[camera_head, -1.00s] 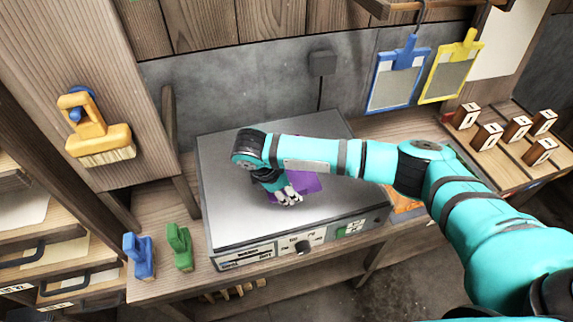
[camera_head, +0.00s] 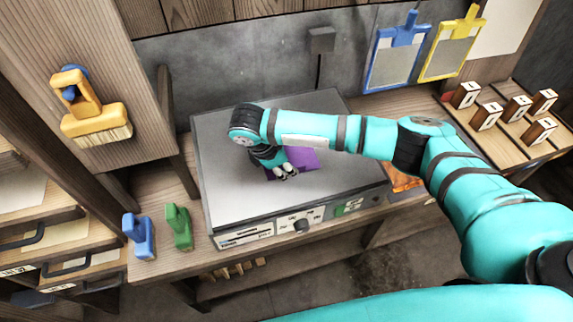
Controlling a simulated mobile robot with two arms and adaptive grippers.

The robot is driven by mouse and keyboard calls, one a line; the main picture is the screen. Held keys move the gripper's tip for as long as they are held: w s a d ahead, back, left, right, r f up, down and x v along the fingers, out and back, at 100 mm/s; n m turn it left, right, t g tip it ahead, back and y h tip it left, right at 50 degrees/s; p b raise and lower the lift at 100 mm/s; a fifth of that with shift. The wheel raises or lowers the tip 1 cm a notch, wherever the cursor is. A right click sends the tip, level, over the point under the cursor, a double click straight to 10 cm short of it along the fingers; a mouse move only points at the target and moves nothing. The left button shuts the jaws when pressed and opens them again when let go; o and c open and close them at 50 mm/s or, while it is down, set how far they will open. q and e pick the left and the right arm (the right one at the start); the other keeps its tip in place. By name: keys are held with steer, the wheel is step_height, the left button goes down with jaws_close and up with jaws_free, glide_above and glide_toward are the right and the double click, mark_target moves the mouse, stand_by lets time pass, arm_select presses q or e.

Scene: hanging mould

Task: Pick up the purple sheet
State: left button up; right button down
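The purple sheet (camera_head: 303,158) lies on the flat grey top of the metal box (camera_head: 235,195), near its middle. My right arm reaches in from the right, and my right gripper (camera_head: 284,174) points down at the sheet's left part. It covers part of the sheet. The fingertips look close together at the sheet, but I cannot tell whether they are shut on it. My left gripper is not in view.
A blue tool (camera_head: 138,238) and a green tool (camera_head: 179,228) stand left of the box. A yellow brush (camera_head: 92,112) hangs at the left. Blue (camera_head: 394,58) and yellow (camera_head: 450,50) framed tools hang at the back. Wooden blocks (camera_head: 486,116) stand on the right.

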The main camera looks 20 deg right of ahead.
steer(key=shift+r, duration=0.45)
steer(key=shift+s+a+r+b, duration=0.1)
steer(key=shift+s+r+b, duration=0.05)
steer(key=shift+r+b, duration=0.25)
steer(key=shift+s+a+r+b, duration=0.15)
steer(key=shift+r+b, duration=0.1)
steer(key=shift+r, duration=0.25)
steer(key=s+a, duration=0.3)
steer(key=s, duration=0.4)
steer(key=s+a+r, duration=0.1)
steer(key=s+a, duration=0.2)
steer(key=s, duration=0.4)
steer(key=shift+a+r, duration=0.15)
steer(key=shift+r, duration=0.15)
